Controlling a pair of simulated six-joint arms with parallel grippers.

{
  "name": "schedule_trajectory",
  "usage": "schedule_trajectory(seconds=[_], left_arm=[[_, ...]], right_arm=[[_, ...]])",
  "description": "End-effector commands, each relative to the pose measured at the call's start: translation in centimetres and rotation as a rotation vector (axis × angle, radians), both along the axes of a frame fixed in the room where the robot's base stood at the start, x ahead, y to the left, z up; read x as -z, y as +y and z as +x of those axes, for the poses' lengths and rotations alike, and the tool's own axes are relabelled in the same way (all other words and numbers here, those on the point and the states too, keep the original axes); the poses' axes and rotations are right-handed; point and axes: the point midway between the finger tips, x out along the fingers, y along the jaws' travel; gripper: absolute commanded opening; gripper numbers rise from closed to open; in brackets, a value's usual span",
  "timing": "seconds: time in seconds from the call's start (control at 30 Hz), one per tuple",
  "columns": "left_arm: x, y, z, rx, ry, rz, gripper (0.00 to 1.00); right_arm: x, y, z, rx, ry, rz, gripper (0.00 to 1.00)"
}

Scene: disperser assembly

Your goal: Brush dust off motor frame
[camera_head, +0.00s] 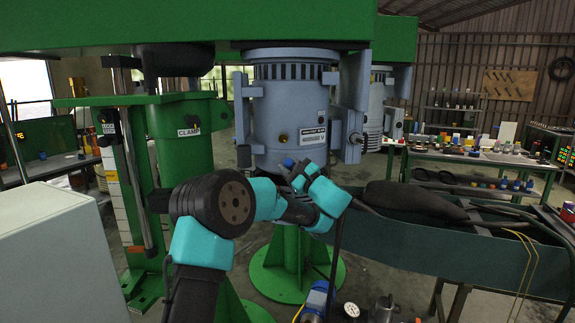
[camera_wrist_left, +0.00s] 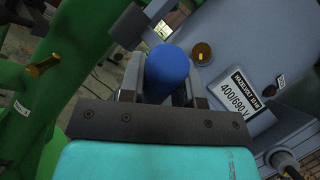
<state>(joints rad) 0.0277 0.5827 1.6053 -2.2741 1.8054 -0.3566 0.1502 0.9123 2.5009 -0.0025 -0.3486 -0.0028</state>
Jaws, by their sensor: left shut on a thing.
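The blue-grey motor frame (camera_head: 288,112) stands upright below the green machine head, with a rating label and a brass plug on its front. The wrist view shows the same motor frame (camera_wrist_left: 225,55) at the right, tilted. My left gripper (camera_head: 284,168) is in front of the motor's lower part. It is shut on a blue round-ended object (camera_wrist_left: 167,72), seen end-on between the fingers in the wrist view. Its far end is hidden, so I see no bristles and cannot tell whether it touches the motor. No dust can be made out. My right gripper is not in view.
A green clamp column (camera_head: 180,150) stands left of the motor. A dark green bench (camera_head: 460,258) with a black bulky item is at the right. A blue-capped part and a gauge (camera_head: 351,309) are at the bottom. A cluttered table stands behind at right.

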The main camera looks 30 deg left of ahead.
Motion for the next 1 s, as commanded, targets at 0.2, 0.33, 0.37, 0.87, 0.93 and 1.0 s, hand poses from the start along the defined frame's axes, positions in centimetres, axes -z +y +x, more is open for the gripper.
schedule_trajectory(seconds=[0.2, 0.33, 0.37, 0.87, 0.93, 1.0], left_arm=[[0.0, -0.8, -1.1, 0.001, -0.001, 0.001, 0.0], [0.0, -0.9, -1.2, 0.001, -0.001, 0.001, 0.0], [0.0, -0.9, -1.2, 0.001, -0.001, 0.001, 0.0], [0.0, -2.1, -2.8, 0.001, 0.001, 0.0, 0.0], [0.0, -2.3, -3.2, 0.001, 0.001, 0.0, 0.0], [-0.1, -2.5, -3.5, 0.001, -0.001, 0.001, 0.0]], right_arm=[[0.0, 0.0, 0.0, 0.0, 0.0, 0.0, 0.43], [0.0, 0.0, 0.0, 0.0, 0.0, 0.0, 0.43], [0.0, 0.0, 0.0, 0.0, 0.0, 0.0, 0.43], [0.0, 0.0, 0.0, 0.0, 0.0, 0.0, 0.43], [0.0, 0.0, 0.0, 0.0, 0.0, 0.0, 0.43], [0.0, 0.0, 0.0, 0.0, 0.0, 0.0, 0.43]])
